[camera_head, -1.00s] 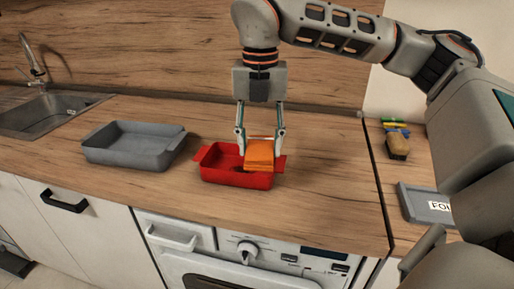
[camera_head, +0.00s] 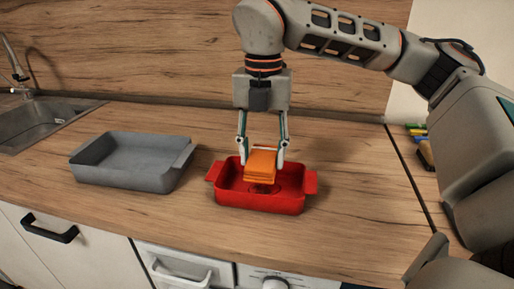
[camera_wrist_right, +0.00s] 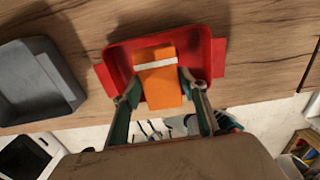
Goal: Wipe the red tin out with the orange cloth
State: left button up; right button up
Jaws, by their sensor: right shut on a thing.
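The red tin (camera_head: 258,203) stands on the wooden worktop, open side up, with a dark mark (camera_head: 262,189) on its inner floor. The orange cloth (camera_head: 260,165), a folded block, is in my right gripper (camera_head: 262,154), which points down with a finger on either side of it. The cloth is at the tin's opening, left of its middle; I cannot tell whether it touches the floor. In the right wrist view the cloth (camera_wrist_right: 160,85) has a pale band across it and covers part of the tin (camera_wrist_right: 216,58). My left gripper is out of view.
A grey tin (camera_head: 125,180), empty, stands to the left of the red one. A sink (camera_head: 40,122) is at the far left. Several coloured items (camera_head: 417,130) sit at the right, partly behind my arm. Bare worktop lies between the tins.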

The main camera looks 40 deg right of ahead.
jog(key=shift+f, duration=2.3)
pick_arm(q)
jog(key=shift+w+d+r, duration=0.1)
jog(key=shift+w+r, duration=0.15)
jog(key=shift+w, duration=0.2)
pick_arm(e)
jog(key=shift+f, duration=0.2)
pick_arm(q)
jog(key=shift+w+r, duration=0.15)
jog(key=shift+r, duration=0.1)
pick_arm(e)
jog(key=shift+f, duration=0.6)
jog(key=shift+w+a, duration=0.1)
